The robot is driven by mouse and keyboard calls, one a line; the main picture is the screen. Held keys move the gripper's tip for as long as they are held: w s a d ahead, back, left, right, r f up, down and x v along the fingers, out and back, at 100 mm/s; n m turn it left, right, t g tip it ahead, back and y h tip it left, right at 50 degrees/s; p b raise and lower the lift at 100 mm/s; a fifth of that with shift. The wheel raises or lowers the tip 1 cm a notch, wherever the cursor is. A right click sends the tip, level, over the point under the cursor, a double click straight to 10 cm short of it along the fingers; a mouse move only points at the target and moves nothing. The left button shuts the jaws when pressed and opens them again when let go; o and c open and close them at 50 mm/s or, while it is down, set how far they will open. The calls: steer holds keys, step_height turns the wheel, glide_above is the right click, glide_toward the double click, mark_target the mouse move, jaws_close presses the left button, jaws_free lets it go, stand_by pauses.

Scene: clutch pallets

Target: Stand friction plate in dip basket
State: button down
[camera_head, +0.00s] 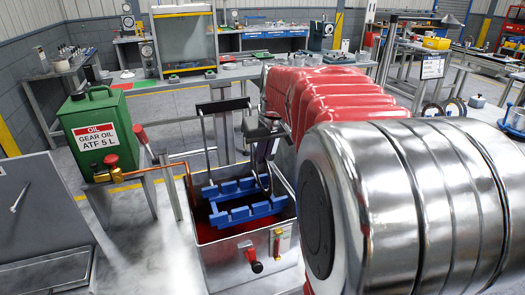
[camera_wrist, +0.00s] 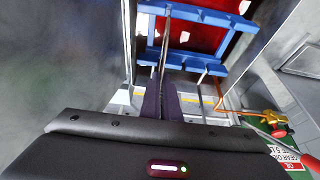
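The blue dip basket (camera_head: 222,213) hangs from a dark frame inside a metal tank with red oil; its blue bars also show at the top of the wrist view (camera_wrist: 205,16). My gripper (camera_head: 262,158) is over the basket's right part. In the wrist view its two dark fingers (camera_wrist: 160,85) are close together on a thin plate seen edge-on, which looks like the friction plate (camera_wrist: 166,38). The plate's dark curved rim (camera_head: 268,182) shows in the head view, overlapping the basket bars. I cannot tell whether its lower edge is in a slot.
My arm fills the right of the head view. Workbenches stand behind.

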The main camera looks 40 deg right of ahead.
steer(key=shift+f, duration=1.1)
steer(key=c, duration=1.9)
jaws_free()
steer(key=shift+c, duration=0.2)
steer(key=shift+r, duration=4)
steer(key=shift+s, duration=0.15)
